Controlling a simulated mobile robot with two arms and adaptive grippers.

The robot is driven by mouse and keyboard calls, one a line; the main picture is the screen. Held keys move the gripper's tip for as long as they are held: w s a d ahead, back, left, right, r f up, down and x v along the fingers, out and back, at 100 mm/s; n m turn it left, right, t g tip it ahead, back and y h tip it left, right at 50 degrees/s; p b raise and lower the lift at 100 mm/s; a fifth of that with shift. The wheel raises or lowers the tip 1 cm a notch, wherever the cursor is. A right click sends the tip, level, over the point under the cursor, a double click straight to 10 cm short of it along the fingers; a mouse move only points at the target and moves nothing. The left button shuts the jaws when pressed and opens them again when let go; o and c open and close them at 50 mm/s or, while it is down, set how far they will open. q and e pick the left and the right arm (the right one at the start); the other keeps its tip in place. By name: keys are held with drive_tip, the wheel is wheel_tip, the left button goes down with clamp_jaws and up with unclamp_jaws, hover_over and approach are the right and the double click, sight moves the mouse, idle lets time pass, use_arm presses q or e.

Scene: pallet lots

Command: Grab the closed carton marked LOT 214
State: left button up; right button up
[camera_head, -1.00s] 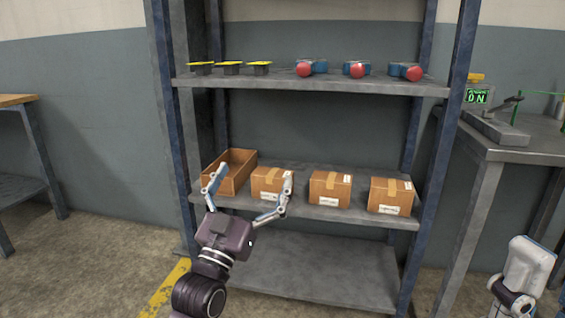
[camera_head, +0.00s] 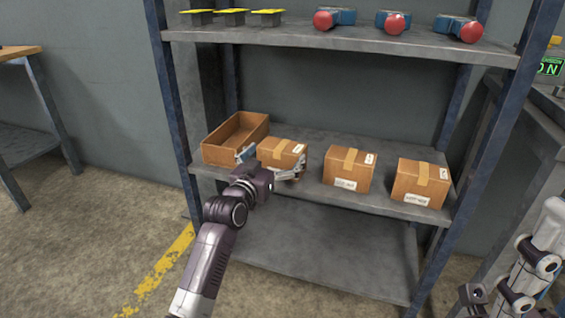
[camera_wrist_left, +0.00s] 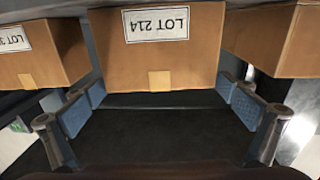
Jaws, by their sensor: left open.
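The closed carton marked LOT 214 (camera_wrist_left: 172,55) is in the middle of the left wrist view, its label upside down there. In the head view it is the leftmost closed carton (camera_head: 281,151) on the middle shelf, partly hidden by my gripper. My left gripper (camera_head: 268,166) is open in front of it, one finger to each side. In the left wrist view, the blue finger pads (camera_wrist_left: 160,107) stand wider than the carton, with a dark gap before its face. I see no grip on it. Part of my right arm shows at the lower right; its gripper's state is unclear.
An open, empty carton (camera_head: 206,153) stands close left of it. Two more closed cartons, one in the middle (camera_head: 346,171) and one at the right (camera_head: 419,186), share the shelf (camera_head: 315,188). Blue-and-red items and yellow-topped items are on the shelf above (camera_head: 340,48).

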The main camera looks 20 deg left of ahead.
sight(287, 141)
use_arm(q)
drive_tip(key=shift+w+d+f+b, duration=0.15)
drive_tip(key=shift+w+b, duration=0.45)
drive_tip(key=shift+w, duration=1.2)
drive_tip(key=shift+c, duration=0.4)
drive_tip(key=c, duration=1)
drive_tip(key=shift+r, duration=0.25)
drive_tip(key=shift+c, duration=0.4)
